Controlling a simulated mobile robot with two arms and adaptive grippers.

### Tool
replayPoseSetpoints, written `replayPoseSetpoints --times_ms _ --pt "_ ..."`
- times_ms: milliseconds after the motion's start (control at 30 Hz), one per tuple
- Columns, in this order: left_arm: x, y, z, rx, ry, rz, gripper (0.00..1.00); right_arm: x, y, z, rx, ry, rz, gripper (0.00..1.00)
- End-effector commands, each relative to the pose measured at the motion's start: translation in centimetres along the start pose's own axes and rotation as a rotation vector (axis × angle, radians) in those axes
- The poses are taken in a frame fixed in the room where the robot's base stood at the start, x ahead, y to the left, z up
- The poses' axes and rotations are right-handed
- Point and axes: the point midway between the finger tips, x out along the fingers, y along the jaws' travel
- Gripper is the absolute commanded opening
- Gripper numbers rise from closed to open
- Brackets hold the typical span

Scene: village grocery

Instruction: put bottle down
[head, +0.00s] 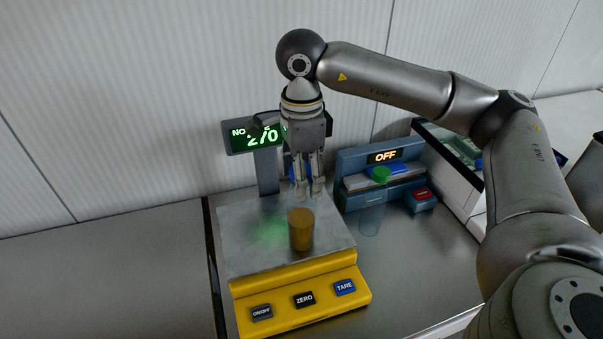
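A brown, amber-coloured bottle (301,232) stands upright on the metal plate of the yellow scale (300,292). A clear bottle with a green cap (380,175) stands on the counter right of the scale. My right gripper (311,190) points down just above and seemingly behind the brown bottle. Its fingertips are apart with a narrow gap, and no bottle shows between them. Whether it touches the brown bottle's top is hard to tell. My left gripper is not in view.
The scale's green-lit display (255,137) stands on a post behind the plate, partly hidden by my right gripper. A blue-grey device (350,165) reading OFF and a small blue box with a red top (421,198) stand at right. The counter at left (100,270) is clear.

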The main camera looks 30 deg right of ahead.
Motion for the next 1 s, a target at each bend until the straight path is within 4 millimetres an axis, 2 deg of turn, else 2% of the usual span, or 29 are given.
replayPoseSetpoints --times_ms 267,367,567,700,833,1000 --pt "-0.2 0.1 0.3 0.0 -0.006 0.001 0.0 -0.6 -0.1 0.0 0.0 -0.001 -0.002 0.56" --pt "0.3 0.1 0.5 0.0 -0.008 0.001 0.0 -2.0 -0.1 0.1 0.0 -0.003 -0.004 0.56" --pt "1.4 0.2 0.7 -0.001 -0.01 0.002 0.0 -6.7 -0.1 0.1 -0.001 -0.004 -0.006 0.56" --pt "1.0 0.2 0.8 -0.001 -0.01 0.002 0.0 -9.8 0.0 0.1 -0.001 -0.002 -0.005 0.56" --pt "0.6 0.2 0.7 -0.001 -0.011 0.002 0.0 -11.3 0.0 0.0 -0.001 0.0 -0.002 0.56" --pt "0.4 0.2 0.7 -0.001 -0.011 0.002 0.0 -12.2 0.0 0.0 -0.001 0.0 -0.001 0.56"
